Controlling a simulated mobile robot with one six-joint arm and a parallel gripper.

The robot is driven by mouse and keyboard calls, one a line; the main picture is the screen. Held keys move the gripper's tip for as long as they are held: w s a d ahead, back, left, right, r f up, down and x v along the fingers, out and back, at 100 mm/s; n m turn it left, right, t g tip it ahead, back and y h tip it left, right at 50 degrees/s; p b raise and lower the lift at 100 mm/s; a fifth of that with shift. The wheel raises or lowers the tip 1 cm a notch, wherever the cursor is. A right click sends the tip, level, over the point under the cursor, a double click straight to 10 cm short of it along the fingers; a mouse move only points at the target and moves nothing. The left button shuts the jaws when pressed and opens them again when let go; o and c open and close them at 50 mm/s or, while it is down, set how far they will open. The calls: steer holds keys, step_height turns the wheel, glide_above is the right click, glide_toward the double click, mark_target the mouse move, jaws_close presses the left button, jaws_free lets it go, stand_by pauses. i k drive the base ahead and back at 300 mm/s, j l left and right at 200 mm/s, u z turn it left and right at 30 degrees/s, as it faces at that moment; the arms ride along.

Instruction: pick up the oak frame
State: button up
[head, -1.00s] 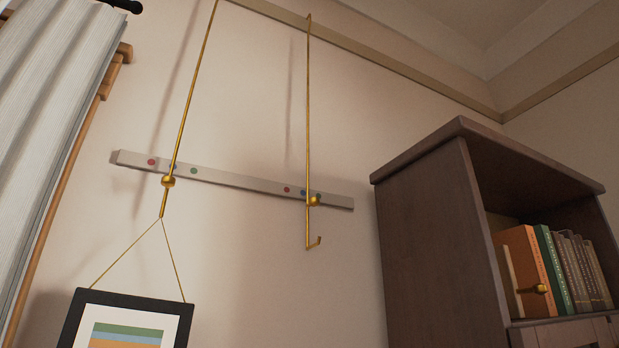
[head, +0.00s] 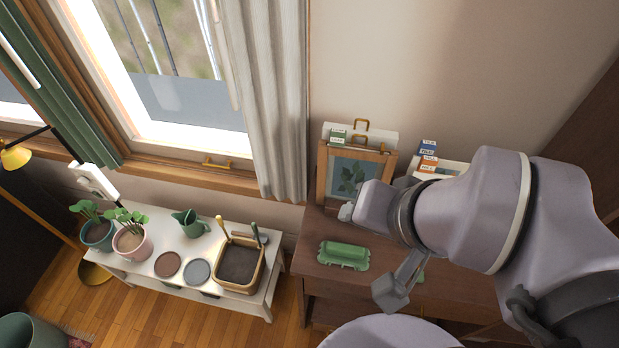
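The oak frame (head: 335,177) stands near the back of the brown cabinet top (head: 315,228), close to the wall. It holds a picture of dark green leaves on a blue-grey ground. My arm comes in from the right and covers its lower right part. My gripper (head: 388,288) is over the cabinet, in front and to the right of the frame. Its grey parts show beside and below my wrist, but how far apart the fingers are is unclear. I see nothing held in it.
A green case (head: 343,255) lies in front of the frame. A white rack with brass handles (head: 361,126) and labelled cards (head: 428,157) are behind. Left, a white bench (head: 230,295) carries plants, a jug and a wooden tray (head: 258,282). A curtain (head: 262,100) hangs nearby.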

mark_target(339, 170)
steer(key=i+j+z, duration=0.1)
steer(key=j+z, duration=0.35)
steer(key=j, duration=0.75)
steer(key=j+z, duration=0.45)
steer(key=j, duration=0.75)
steer(key=k, duration=0.05)
